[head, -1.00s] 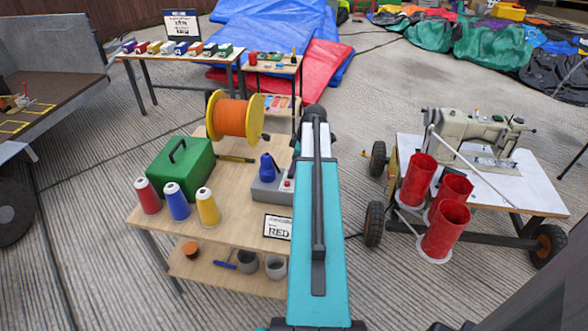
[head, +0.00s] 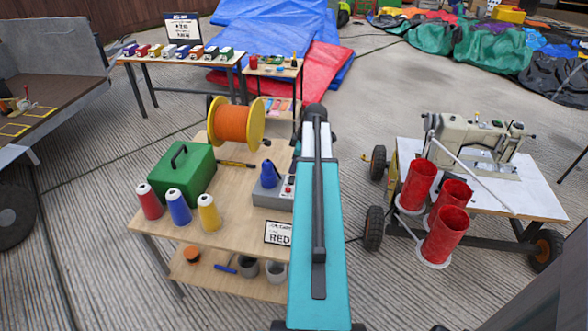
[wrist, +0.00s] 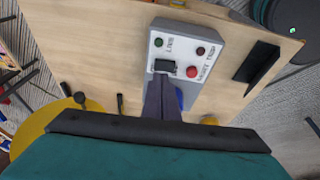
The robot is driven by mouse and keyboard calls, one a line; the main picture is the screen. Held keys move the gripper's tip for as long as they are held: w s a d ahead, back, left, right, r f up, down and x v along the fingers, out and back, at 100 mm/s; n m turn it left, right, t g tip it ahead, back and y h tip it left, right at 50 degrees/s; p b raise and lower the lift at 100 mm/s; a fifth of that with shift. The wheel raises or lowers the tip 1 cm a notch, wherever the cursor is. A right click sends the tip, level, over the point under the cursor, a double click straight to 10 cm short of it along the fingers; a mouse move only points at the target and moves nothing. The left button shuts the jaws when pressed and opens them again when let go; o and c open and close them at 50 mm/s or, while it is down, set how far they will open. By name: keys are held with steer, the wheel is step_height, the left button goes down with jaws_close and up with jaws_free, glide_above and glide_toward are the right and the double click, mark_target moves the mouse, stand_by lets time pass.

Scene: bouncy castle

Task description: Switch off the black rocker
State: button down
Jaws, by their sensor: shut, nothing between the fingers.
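A grey control box (head: 268,201) stands on the wooden workbench, partly hidden by my arm in the head view. In the wrist view, the box (wrist: 213,42) shows a black rocker (wrist: 164,65) below a small dark green lamp (wrist: 159,42). A red button (wrist: 192,71) and a dark red lamp (wrist: 200,50) sit to the rocker's right. My gripper (wrist: 163,82) is shut and empty, its fingertips just below the rocker in the picture. I cannot tell whether they touch it. My gripper is hidden behind my arm in the head view.
A blue pointed object (head: 269,175) stands by the box. The workbench (head: 215,237) also holds an orange cable reel (head: 236,124), a green case (head: 184,172), thread cones (head: 179,207) and a RED sign (head: 277,233). A sewing machine cart (head: 525,190) stands to the right.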

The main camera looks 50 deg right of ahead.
steer(key=shift+s+a+r+p, duration=0.1)
steer(key=shift+r+p, duration=0.2)
steer(key=shift+r, duration=0.55)
steer(key=shift+s+r+b, duration=0.2)
steer(key=shift+r+b, duration=0.05)
steer(key=shift+b, duration=0.1)
steer(key=v, duration=0.9)
steer(key=shift+s+a+b, duration=0.15)
steer(key=shift+s+b, duration=0.1)
steer(key=shift+b, duration=0.15)
